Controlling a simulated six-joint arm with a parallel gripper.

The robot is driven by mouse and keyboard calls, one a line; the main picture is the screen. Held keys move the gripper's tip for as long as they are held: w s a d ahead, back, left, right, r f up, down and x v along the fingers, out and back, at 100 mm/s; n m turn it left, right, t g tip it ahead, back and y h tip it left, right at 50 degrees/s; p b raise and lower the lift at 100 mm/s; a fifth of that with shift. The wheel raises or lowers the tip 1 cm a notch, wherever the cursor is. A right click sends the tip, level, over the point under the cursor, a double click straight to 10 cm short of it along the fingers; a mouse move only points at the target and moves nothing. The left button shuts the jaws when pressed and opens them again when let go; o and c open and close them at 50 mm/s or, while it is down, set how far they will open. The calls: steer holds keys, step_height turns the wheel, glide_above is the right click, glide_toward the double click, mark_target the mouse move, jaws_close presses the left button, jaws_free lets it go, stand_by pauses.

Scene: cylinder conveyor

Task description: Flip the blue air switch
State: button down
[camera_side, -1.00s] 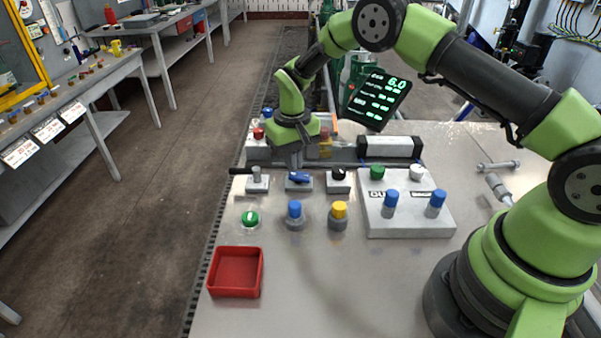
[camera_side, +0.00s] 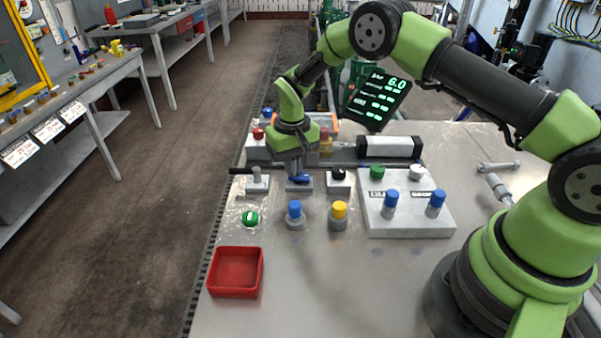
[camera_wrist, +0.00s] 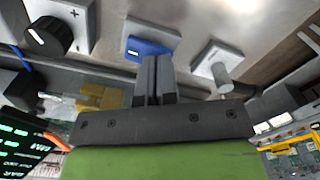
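The blue air switch (camera_side: 299,179) is a blue lever on a small grey block, the middle one in a row of three blocks on the bench. In the wrist view its blue lever (camera_wrist: 150,47) shows just beyond the fingertips. My gripper (camera_side: 295,174) points down over this switch, with its tips at or just above the lever. In the wrist view the two fingers (camera_wrist: 157,60) sit side by side with almost no gap. The fingers partly hide the lever, and I cannot tell whether they touch it.
A grey lever switch (camera_side: 257,180) stands to the left and a black knob (camera_side: 338,175) to the right, both close. Behind lies a pneumatic cylinder (camera_side: 390,147). In front are a green knob (camera_side: 251,218), blue and yellow buttons (camera_side: 339,210), and a red tray (camera_side: 236,273).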

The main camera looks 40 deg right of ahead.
steer(key=shift+f, duration=0.2)
steer(key=shift+r, duration=3.55)
